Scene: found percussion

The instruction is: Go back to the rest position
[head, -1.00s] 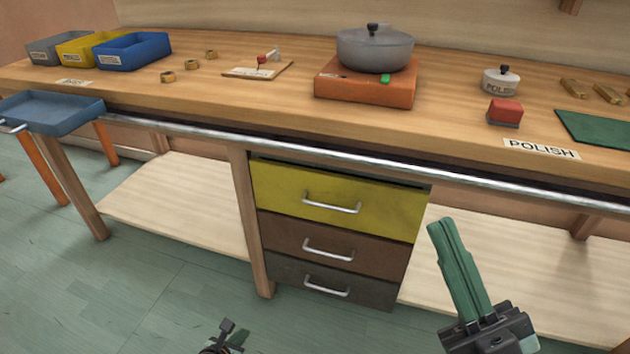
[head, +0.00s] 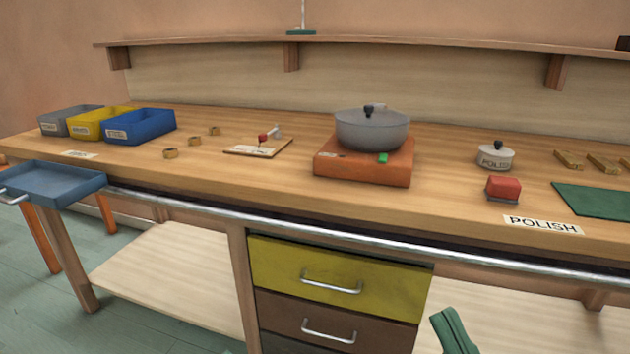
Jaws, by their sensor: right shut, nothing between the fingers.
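My right gripper (head: 453,330) shows only by its green fingers at the bottom edge, right of the drawers. The fingers are together, with nothing seen between them, and they touch nothing that I can see. The rest of that gripper is cut off by the frame. My left gripper is out of view.
A workbench (head: 420,215) spans the view, with yellow (head: 330,277) and brown drawers (head: 330,325) shut below. On it stand a lidded grey pot (head: 372,132) on an orange block (head: 362,165), bins (head: 140,127), and a polish pot (head: 495,157). A blue tray (head: 55,187) sticks out left.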

